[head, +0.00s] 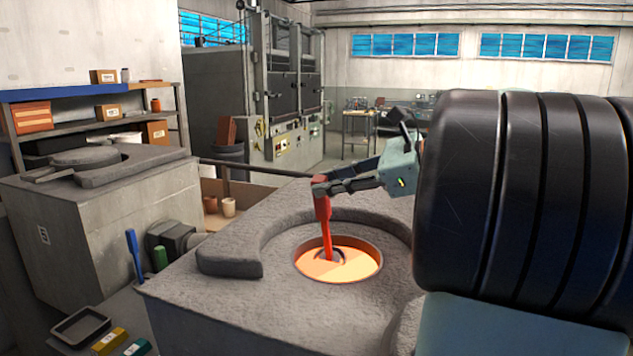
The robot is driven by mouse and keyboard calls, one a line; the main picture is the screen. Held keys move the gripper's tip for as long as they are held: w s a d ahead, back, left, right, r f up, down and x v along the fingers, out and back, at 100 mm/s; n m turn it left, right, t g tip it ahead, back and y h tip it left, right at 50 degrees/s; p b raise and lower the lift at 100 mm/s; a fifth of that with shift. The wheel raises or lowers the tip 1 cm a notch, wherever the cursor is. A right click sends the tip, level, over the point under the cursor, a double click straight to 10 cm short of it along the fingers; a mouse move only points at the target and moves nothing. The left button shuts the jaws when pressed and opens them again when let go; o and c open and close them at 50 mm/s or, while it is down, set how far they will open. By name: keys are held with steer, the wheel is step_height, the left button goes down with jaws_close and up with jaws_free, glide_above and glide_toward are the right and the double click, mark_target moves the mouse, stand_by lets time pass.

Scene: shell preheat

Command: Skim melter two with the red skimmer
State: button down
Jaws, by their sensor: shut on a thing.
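My gripper (332,183) is shut on the upper end of the red skimmer (325,222). The skimmer hangs nearly upright, its lower end inside the round opening of a grey melter (205,293). A dark ring at its foot shows at the surface of the glowing orange melt (354,268). Whether the ring sits on or in the melt is hard to tell. A raised curved grey rim runs around the back and left of the opening. No number shows clearly on this melter.
Another grey melter (80,220) with a lid on top stands at the left. A dark tray (80,325) and colored blocks lie at the lower left. My dark arm covers the right side.

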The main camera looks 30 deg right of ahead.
stand_by(0.3)
steer(key=s+a+b, duration=0.1)
steer(key=s+a, duration=0.3)
steer(key=shift+s+a+r, duration=0.15)
steer(key=shift+s+a, duration=0.05)
steer(key=shift+a, duration=0.2)
stand_by(0.3)
steer(key=shift+d, duration=0.1)
steer(key=shift+d+f+p+v, duration=0.15)
steer(key=shift+p+v, duration=0.35)
steer(key=shift+v, duration=0.65)
steer(key=shift+d+f+p+v, duration=0.15)
steer(key=shift+p+v, duration=0.35)
steer(key=shift+v, duration=0.65)
steer(key=shift+r, duration=0.1)
